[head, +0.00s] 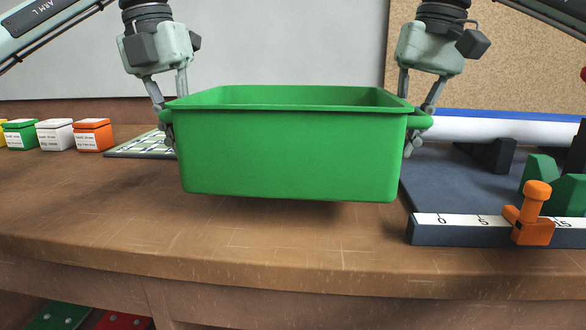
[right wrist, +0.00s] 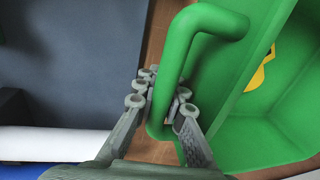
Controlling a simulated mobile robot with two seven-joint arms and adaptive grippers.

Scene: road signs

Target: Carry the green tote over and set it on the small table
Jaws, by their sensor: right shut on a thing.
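The green tote (head: 290,152) is held level, a little above the wooden bench, with a shadow beneath it. My left gripper (head: 170,125) is at the handle on the tote's left end and looks shut on it; the tote's rim partly hides its fingers. My right gripper (head: 415,135) is shut on the handle at the right end. In the right wrist view the fingers of my right gripper (right wrist: 165,105) sit around the green handle (right wrist: 180,60). A yellow and black thing (right wrist: 262,72) shows inside the tote. I cannot make out a separate small table.
The wooden bench (head: 110,215) has clear room at its front left. White, green and orange boxes (head: 92,135) and a patterned mat (head: 140,145) lie left. On the right are a dark board with a ruler (head: 460,228), an orange clamp (head: 533,215), green blocks (head: 565,190) and a white roll (head: 490,128).

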